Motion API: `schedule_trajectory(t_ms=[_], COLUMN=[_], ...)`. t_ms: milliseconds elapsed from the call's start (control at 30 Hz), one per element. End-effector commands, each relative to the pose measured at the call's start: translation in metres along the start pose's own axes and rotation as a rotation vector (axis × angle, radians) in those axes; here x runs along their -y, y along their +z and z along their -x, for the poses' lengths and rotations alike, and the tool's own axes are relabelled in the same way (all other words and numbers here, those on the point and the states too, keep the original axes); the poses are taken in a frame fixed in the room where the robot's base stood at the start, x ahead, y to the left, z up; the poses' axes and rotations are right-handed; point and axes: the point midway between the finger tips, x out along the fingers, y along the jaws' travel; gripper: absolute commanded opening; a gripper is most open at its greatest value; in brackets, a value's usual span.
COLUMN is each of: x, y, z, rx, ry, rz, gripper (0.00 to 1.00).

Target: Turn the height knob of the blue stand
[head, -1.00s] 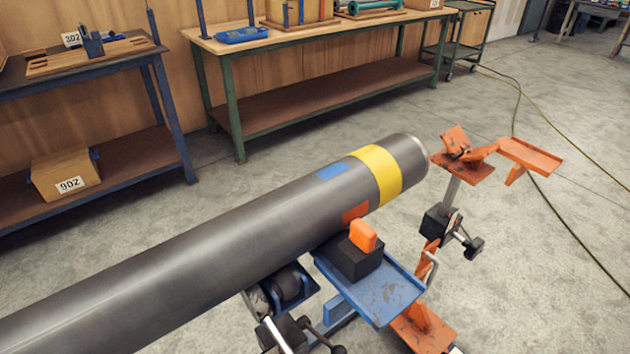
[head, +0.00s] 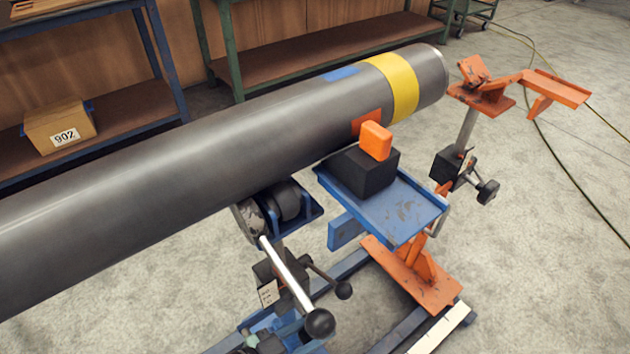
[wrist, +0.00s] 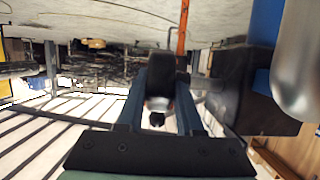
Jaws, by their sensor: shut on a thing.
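The blue stand (head: 335,233) is under the near side of a long grey pipe (head: 230,140), with two dark rollers (head: 287,200) against it. Below the rollers is a black block (head: 275,277) with a small label. A silver lever with a black ball (head: 319,322) and a thin dark lever with a black ball (head: 343,290) stick out from it. In the wrist view my gripper (wrist: 160,92) is shut on a black rounded knob (wrist: 161,66) between its blue-grey fingers. A large black block (wrist: 250,88) is close on the right.
An orange stand (head: 467,125) is to the right. Workbenches line the back wall. A smooth grey cylinder (wrist: 298,65) is close at the right in the wrist view.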

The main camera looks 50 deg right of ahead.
Motion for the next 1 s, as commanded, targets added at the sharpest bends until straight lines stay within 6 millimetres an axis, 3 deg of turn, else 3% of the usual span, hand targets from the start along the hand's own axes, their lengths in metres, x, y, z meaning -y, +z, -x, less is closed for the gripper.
schedule_trajectory(t_ms=[300,767,800,933,1000], x=[0.0003,0.0003,0.0003,0.0002,0.0002], y=[0.002,0.0004,0.0004,0.0004,0.0004], z=[0.0002,0.0004,0.0004,0.0003,0.0003], rx=[-0.094,-0.105,-0.105,-0.105,-0.105], ry=[-0.001,-0.001,-0.001,-0.001,0.0], rz=[0.0,0.001,0.001,0.001,0.001], gripper=[0.0,0.0,0.39,0.62,0.65])
